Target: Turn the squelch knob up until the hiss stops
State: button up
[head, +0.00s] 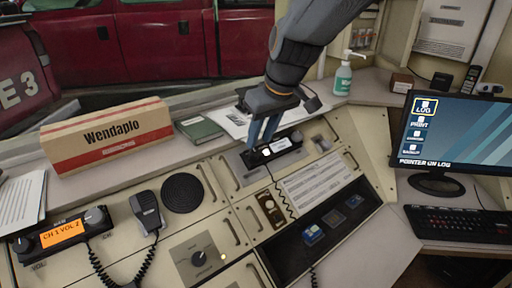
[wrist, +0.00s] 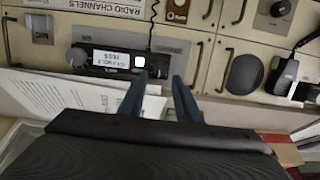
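My gripper (head: 264,142) points down at the left end of a dark radio (head: 281,147) with a pale display. In the wrist view its two blue fingers (wrist: 158,80) are apart, with no object clearly held between them. That view shows the radio's lit display (wrist: 113,57), a bright white button (wrist: 139,61) and a dark knob (wrist: 77,57) at one end. The opposite end is by my fingertips; I cannot tell whether they touch it. A separate dark knob (head: 198,258) sits on a grey plate at the front. No squelch label is readable.
An orange-lit radio (head: 63,233), a handset (head: 147,212) with a coiled cord and a round speaker (head: 182,193) lie left. Drawer-style handles project from the console. A Wendaplo box (head: 105,134) and green book (head: 199,129) stand behind. A monitor (head: 452,138) is at right.

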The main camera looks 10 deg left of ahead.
aim_at(255, 151)
jog(key=shift+p+x, duration=0.35)
jog(key=shift+x, duration=2.3)
jog(key=shift+d, duration=0.1)
jog(key=c, duration=0.8)
